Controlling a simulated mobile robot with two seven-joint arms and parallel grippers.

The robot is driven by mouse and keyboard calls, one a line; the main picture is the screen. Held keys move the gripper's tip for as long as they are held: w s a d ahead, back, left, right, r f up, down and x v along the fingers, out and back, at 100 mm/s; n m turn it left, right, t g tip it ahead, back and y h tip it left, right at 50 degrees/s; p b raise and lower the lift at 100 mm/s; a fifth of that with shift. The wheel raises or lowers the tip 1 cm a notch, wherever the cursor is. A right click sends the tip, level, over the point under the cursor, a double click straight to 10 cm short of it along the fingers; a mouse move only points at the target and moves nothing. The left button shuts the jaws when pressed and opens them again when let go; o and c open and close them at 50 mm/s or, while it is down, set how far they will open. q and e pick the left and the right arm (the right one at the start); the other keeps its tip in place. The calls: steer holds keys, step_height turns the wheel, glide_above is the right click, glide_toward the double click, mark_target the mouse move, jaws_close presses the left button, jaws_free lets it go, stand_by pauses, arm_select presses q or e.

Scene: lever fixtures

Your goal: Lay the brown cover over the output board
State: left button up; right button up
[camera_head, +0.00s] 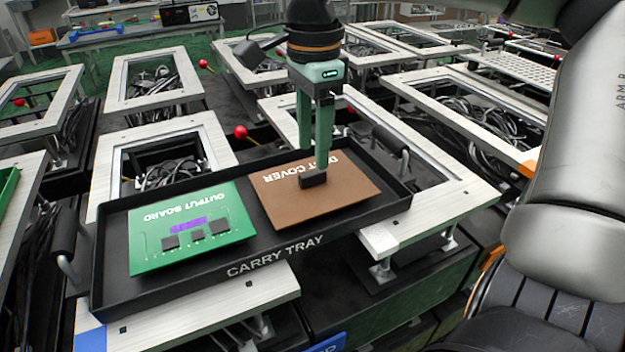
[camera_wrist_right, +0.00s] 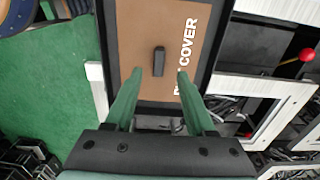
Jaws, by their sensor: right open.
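The brown cover (camera_head: 337,196) lies flat in the right half of the black carry tray (camera_head: 180,299), with a small black block handle (camera_head: 313,180) on it. The green output board (camera_head: 165,222) lies in the left half of the tray, uncovered, with a purple display and several dark parts. My right gripper (camera_head: 318,160) points down over the cover. In the right wrist view its green fingers (camera_wrist_right: 152,100) are apart and empty, and the black handle (camera_wrist_right: 158,62) stands ahead of them, between their lines. Part of the cover's lettering is hidden by a finger. My left gripper is not in view.
The tray has raised walls and a bar handle at each end, such as the left one (camera_head: 66,250). It rests on pale metal frames (camera_head: 190,309). Cables fill the open frames around it. Red-knobbed levers (camera_head: 240,132) stand behind the tray.

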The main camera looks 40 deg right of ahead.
mark_target(313, 172)
step_height(313, 172, down, 4)
steer(key=shift+a+f+b, duration=0.1)
steer(key=shift+f+b, duration=0.05)
steer(key=shift+b, duration=0.2)
jaws_close()
stand_by(0.5)
